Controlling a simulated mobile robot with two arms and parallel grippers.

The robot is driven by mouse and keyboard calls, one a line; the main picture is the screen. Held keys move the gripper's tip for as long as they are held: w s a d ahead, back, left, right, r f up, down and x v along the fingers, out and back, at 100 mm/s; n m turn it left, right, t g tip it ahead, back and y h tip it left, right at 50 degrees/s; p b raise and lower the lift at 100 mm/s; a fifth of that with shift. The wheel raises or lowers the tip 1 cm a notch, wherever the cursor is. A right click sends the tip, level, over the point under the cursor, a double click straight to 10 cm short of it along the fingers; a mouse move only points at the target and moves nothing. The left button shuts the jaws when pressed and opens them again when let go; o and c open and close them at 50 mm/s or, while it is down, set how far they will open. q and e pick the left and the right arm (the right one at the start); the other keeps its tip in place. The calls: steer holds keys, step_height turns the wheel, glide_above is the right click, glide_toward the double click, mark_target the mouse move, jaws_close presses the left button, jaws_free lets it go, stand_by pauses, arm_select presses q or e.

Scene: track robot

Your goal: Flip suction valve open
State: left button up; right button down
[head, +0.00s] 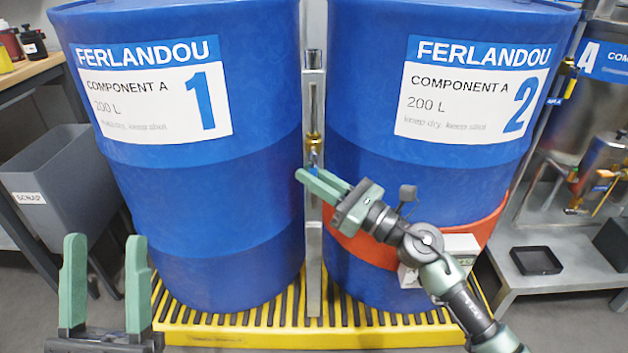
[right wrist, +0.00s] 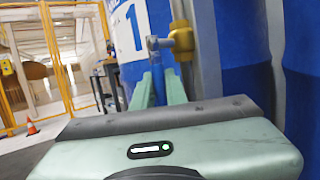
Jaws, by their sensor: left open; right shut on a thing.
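The suction valve is a small brass body (head: 314,143) on a vertical pipe between the two blue drums. It shows larger in the right wrist view (right wrist: 183,40), with a grey stem end beside it. Its blue lever (right wrist: 158,82) hangs down between my right fingers; in the head view only a bit of blue shows above the fingertips. My right gripper (head: 306,178) is shut on the lever, just below the brass body. My left gripper (head: 106,243) is open and empty at the lower left, away from the valve.
Drum 1 (head: 215,190) and drum 2 (head: 430,165) stand close on either side of the pipe, on a yellow slatted pallet (head: 205,338). An orange band (head: 360,243) wraps drum 2. A grey scrap bin (head: 65,185) stands left; a low metal bench (head: 585,262) stands right.

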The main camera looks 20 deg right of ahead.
steer(key=c, duration=1.4)
jaws_free()
steer(key=shift+c, duration=0.2)
